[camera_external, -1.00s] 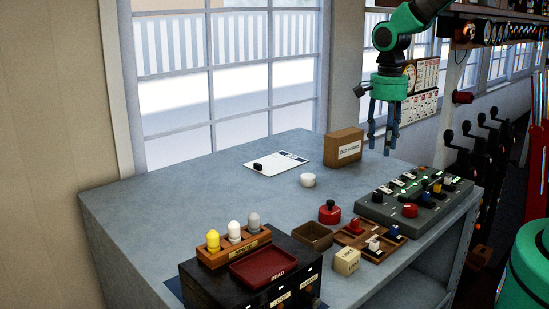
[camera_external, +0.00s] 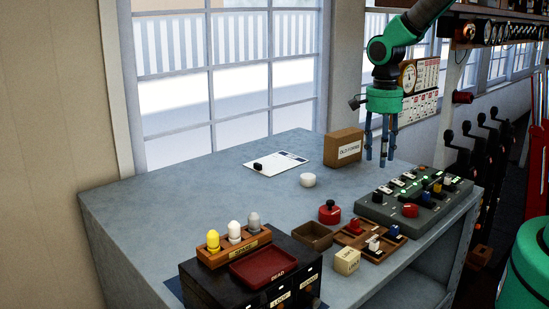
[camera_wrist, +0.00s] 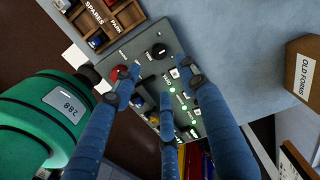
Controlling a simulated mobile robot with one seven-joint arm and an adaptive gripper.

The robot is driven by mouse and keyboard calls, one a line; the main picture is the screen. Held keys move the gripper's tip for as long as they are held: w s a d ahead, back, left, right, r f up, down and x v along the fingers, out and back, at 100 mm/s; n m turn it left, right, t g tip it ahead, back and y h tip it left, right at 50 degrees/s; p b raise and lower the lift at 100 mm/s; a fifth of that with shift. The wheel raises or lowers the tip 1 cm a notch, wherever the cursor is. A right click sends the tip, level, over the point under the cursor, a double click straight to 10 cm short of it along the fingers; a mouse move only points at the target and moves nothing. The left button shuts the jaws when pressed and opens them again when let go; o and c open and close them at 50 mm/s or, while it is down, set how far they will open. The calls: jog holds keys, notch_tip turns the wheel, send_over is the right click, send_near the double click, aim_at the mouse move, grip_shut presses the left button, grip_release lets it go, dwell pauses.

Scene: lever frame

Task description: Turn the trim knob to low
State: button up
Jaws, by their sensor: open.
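The grey-green control panel (camera_external: 405,222) lies on the bench's right side with several knobs, switches and green lights. A round black knob (camera_external: 377,197) sits at its near left corner; it also shows in the wrist view (camera_wrist: 158,51). A red knob (camera_external: 410,210) is at the panel's front edge. My gripper (camera_external: 380,158) hangs fingers down above and behind the panel, open and empty, touching nothing. In the wrist view my blue fingers (camera_wrist: 160,80) spread over the panel and hide part of it.
An OLD FORMS box (camera_external: 344,147) stands left of my gripper. The bench's back left is mostly clear.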

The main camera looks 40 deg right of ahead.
aim_at(378, 192)
jog(key=f, duration=1.1)
jog(key=shift+s+f, duration=0.15)
jog(key=shift+s, duration=0.05)
grip_shut()
